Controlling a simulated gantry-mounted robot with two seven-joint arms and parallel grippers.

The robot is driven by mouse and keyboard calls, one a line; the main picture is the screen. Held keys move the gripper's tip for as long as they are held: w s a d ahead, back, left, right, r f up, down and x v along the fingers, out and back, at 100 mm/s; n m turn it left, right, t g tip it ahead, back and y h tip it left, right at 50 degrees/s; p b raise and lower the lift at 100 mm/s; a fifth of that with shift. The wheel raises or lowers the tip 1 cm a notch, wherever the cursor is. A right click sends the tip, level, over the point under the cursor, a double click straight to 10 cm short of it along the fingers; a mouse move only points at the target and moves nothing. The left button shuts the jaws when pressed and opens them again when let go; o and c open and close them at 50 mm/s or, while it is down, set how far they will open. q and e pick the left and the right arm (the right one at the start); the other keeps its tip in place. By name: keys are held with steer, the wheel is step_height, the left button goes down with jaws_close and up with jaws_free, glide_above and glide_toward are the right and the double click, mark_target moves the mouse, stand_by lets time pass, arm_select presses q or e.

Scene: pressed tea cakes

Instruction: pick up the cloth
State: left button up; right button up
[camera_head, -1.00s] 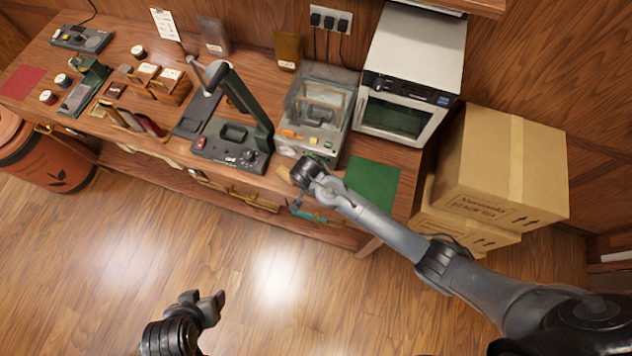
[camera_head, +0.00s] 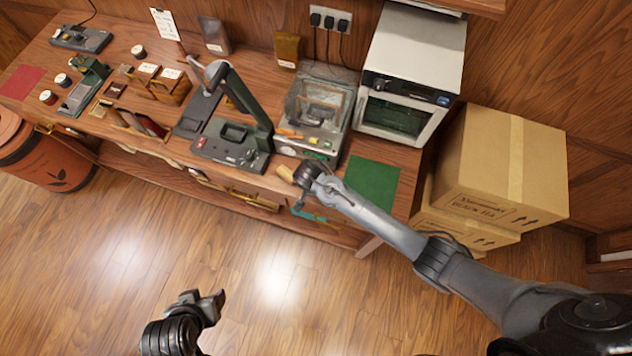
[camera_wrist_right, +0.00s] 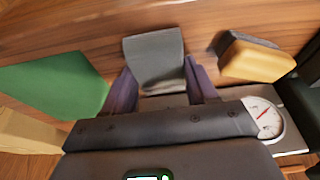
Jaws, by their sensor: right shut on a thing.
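The grey cloth (camera_wrist_right: 155,55) lies between the two fingers of my right gripper in the right wrist view, and the fingers are shut on it. In the head view my right gripper (camera_head: 306,175) is at the front edge of the wooden table, left of the green mat. The arm hides the cloth there. My left gripper (camera_head: 205,299) is over the floor at the bottom, away from the table, with its fingers apart and empty.
A tan block (camera_head: 285,173) with a dark underside lies beside my right gripper; it also shows in the wrist view (camera_wrist_right: 258,60). The green mat (camera_head: 371,183) is to the right. A press machine (camera_head: 318,110) and a dark stand (camera_head: 232,143) are behind. Boxes (camera_head: 505,165) stand at right.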

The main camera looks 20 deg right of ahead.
steer(key=shift+r, duration=0.5)
steer(key=r, duration=0.3)
steer(key=shift+s+d+r, duration=0.2)
steer(key=shift+s+d, duration=0.05)
steer(key=s+d+r, duration=0.6)
steer(key=s+d, duration=0.1)
steer(key=d, duration=0.1)
steer(key=shift+s+r, duration=0.3)
steer(key=shift+s, duration=0.05)
steer(key=shift+a, duration=0.1)
